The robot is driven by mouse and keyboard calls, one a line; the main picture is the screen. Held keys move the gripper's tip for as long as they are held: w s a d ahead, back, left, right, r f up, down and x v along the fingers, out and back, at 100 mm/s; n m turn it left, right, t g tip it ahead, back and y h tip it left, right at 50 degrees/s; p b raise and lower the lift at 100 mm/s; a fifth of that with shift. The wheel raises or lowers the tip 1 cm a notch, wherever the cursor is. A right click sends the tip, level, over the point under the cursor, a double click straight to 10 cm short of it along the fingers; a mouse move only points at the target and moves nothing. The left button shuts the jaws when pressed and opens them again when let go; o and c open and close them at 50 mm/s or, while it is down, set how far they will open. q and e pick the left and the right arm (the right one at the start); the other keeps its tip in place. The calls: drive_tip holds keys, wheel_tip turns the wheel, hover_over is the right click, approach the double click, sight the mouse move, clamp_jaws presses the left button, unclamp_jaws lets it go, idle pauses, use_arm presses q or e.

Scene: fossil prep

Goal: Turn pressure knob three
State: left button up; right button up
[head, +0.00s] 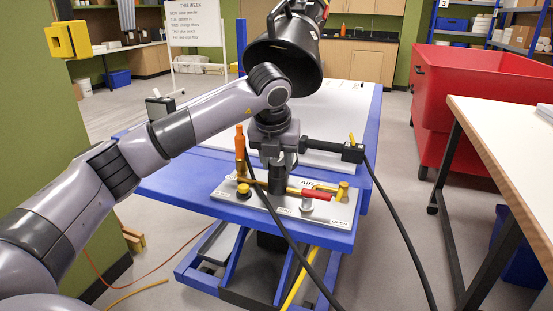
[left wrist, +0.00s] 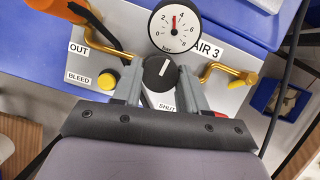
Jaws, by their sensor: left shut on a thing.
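The pressure panel (head: 262,200) is a light grey plate on the front of the blue table, marked AIR 3 in the left wrist view (left wrist: 235,98). Its black round knob (left wrist: 158,74) has a white pointer line aimed up and slightly right. My left gripper (left wrist: 160,84) has one finger on each side of this knob and is shut on it. In the head view my left gripper (head: 277,183) points down at the panel and hides the knob. A white gauge (left wrist: 174,30) above the knob has its red needle between 2 and 4. My right gripper is not in view.
Beside the knob are brass pipes (left wrist: 222,70), a yellow bleed button (left wrist: 107,81) and a red lever (head: 317,194). A large black hood (head: 285,55) hangs close above my left wrist. Black hoses (head: 400,225) run down past the panel. A red bin (head: 480,90) stands at right.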

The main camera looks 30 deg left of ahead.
use_arm(q)
drive_tip(key=n+y, duration=0.1)
drive_tip(key=n, duration=0.1)
drive_tip(key=n+g, duration=0.1)
drive_tip(key=n, duration=0.2)
drive_tip(key=shift+w+d+r+y, duration=0.15)
drive_tip(key=shift+y, duration=0.25)
drive_tip(key=n+g, duration=0.1)
drive_tip(key=n, duration=0.2)
drive_tip(key=shift+y+p, duration=0.3)
drive_tip(key=shift+p, duration=0.1)
drive_tip(key=shift+n+g, duration=0.3)
drive_tip(key=shift+n, duration=0.3)
drive_tip(key=o, duration=1.1)
drive_tip(key=shift+c, duration=0.2)
